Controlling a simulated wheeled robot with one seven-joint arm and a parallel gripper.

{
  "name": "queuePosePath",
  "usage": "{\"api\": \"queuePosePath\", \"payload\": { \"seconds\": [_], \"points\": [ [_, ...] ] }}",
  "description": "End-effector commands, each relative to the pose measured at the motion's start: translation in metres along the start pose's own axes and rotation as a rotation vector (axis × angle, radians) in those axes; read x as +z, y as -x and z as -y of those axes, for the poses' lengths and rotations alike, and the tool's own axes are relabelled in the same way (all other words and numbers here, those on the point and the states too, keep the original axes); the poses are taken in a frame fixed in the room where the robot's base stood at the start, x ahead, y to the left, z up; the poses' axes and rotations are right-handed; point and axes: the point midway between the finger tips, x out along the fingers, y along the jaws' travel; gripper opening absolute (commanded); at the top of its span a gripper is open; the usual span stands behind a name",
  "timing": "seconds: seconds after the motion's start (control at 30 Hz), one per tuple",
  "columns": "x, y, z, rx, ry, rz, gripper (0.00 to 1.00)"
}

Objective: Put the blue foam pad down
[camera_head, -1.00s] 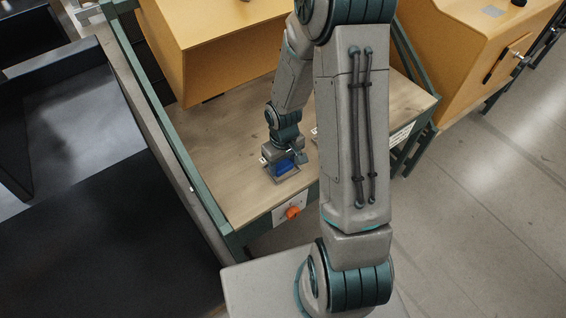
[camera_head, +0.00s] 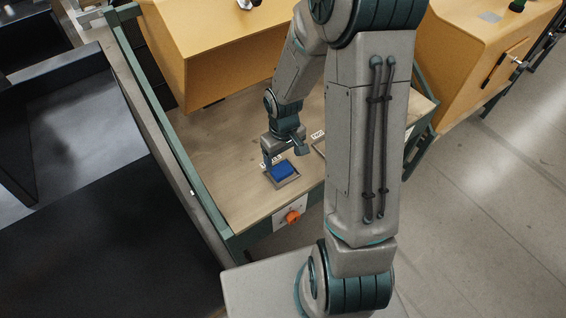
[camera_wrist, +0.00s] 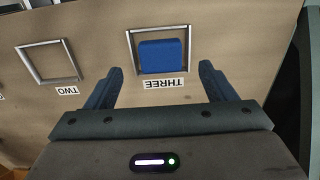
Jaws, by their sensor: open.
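The blue foam pad (camera_head: 283,171) lies inside a grey square frame (camera_head: 294,181) on the wooden bench top. In the wrist view the pad (camera_wrist: 163,56) rests within the frame (camera_wrist: 130,40) beside the label THREE (camera_wrist: 164,84). My gripper (camera_head: 283,154) is above the pad and apart from it. In the wrist view my gripper (camera_wrist: 161,72) has its two fingers wide apart, with nothing between them.
An empty square frame (camera_wrist: 74,77) with the label TWO (camera_wrist: 67,90) is left of the pad in the wrist view. An orange knob (camera_head: 292,217) is on the bench's front. A yellow cabinet (camera_head: 215,60) stands behind. The bench top (camera_head: 215,130) is clear on the left.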

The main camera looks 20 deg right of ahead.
Motion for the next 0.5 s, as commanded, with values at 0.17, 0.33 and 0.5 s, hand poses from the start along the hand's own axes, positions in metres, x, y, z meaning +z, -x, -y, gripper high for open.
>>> {"api": "queuePosePath", "payload": {
  "seconds": [0.17, 0.33, 0.5],
  "points": [
    [-0.001, 0.039, -0.001, 0.002, 0.000, -0.004, 0.77],
    [0.000, 0.057, 0.000, 0.001, -0.001, -0.001, 0.77],
    [0.005, 0.074, 0.001, 0.015, -0.014, -0.006, 0.77]
  ]
}}
